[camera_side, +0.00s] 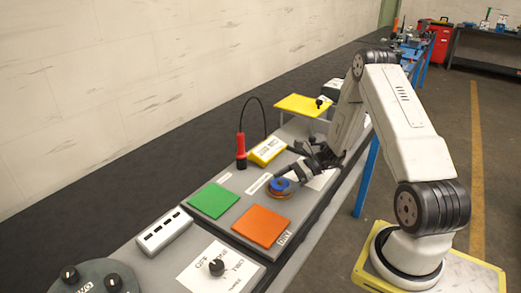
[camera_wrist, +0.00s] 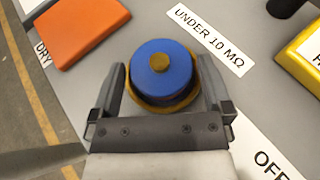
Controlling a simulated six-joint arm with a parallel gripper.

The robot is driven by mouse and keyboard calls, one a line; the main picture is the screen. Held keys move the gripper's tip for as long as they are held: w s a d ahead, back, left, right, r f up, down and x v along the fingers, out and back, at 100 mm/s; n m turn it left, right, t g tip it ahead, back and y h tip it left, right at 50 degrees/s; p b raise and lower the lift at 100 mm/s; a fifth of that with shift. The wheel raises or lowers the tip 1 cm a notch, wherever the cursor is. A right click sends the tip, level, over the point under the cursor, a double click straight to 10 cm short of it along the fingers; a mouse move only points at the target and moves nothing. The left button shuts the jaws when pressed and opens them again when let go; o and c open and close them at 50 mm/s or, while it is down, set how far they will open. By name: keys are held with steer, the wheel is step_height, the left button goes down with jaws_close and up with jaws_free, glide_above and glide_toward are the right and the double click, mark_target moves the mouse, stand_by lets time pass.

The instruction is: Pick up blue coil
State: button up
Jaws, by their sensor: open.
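The blue coil (camera_wrist: 165,80) has a round blue top with a brass-coloured centre knob and a brass rim at its base. In the wrist view it sits between the two fingers of my gripper (camera_wrist: 160,90), which is open, with a finger on either side.
An orange pad (camera_side: 261,226) and a green pad (camera_side: 213,200) lie near the coil. A red probe (camera_side: 241,150) with a black cable stands behind, next to a yellow box (camera_side: 267,151). A yellow raised plate (camera_side: 303,105) is farther back. A white label (camera_wrist: 208,38) lies beside the coil.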

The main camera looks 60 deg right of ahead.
mark_target(285, 182)
jaws_close()
stand_by(0.3)
steer(key=shift+r, duration=0.15)
steer(key=shift+r, duration=1.55)
steer(key=s+a+r, duration=0.5)
steer(key=s+r, duration=0.4)
steer(key=s, duration=0.4)
steer(key=shift+r, duration=0.35)
